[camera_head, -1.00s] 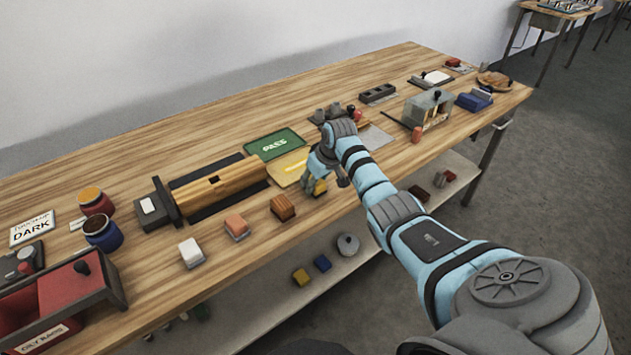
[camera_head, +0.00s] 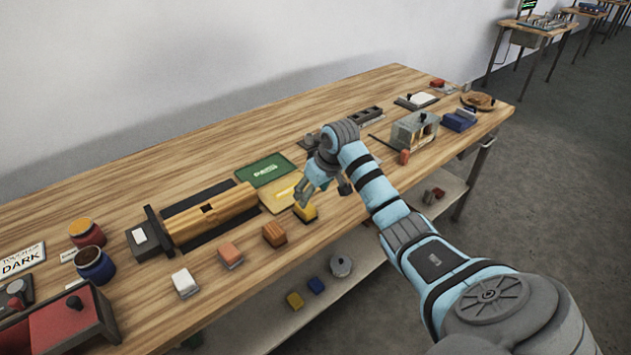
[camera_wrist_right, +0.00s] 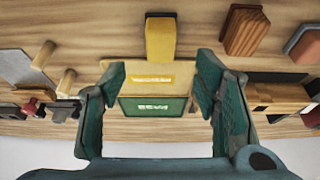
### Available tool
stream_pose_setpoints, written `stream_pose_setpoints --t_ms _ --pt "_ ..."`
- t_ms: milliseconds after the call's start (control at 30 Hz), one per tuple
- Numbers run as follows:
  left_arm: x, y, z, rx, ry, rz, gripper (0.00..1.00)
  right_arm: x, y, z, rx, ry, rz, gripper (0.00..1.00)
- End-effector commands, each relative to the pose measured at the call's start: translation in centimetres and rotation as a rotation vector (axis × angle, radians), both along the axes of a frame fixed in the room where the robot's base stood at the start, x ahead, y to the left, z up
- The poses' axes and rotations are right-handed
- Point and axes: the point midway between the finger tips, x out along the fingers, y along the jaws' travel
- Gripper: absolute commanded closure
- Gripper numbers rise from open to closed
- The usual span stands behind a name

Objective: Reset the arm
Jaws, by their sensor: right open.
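My right gripper (camera_head: 324,193) is open and empty above the middle of the bench, at the end of my blue and grey right arm. In the right wrist view its two dark fingers (camera_wrist_right: 161,72) stand apart with nothing between them. A yellow block (camera_head: 306,211) sits just in front of the gripper at a yellow mat (camera_head: 273,204); it also shows in the right wrist view (camera_wrist_right: 160,40), beyond the fingertips. A green PASS mat (camera_head: 266,170) lies behind the yellow mat. My left gripper is in neither view.
White (camera_head: 184,282), orange (camera_head: 230,255) and brown (camera_head: 274,234) blocks line the front edge. A wooden roller (camera_head: 210,214) lies behind them. Paint jars (camera_head: 94,265) and a red box (camera_head: 65,325) stand left. A grey-framed device (camera_head: 415,130) stands right of the arm.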

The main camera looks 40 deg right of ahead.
Motion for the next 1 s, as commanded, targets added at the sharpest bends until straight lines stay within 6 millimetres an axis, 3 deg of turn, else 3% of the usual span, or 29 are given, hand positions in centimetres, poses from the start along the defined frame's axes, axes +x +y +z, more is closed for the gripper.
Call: stream_pose_setpoints --t_ms 100,200,733,867,1000 --pt "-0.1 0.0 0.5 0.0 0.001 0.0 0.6 -0.8 0.0 2.0 0.0 0.0 0.0 0.44" --pt "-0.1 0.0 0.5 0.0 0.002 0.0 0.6 -1.2 0.0 2.6 0.0 0.002 0.0 0.44" --pt "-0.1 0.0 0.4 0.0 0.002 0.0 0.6 -1.2 0.1 2.6 0.0 0.002 0.001 0.44" --pt "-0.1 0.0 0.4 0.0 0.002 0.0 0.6 -2.6 1.9 -0.3 -0.028 0.027 0.034 0.44" --pt "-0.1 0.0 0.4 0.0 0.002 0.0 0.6 -7.7 6.9 -6.9 -0.083 0.066 0.112 0.44"
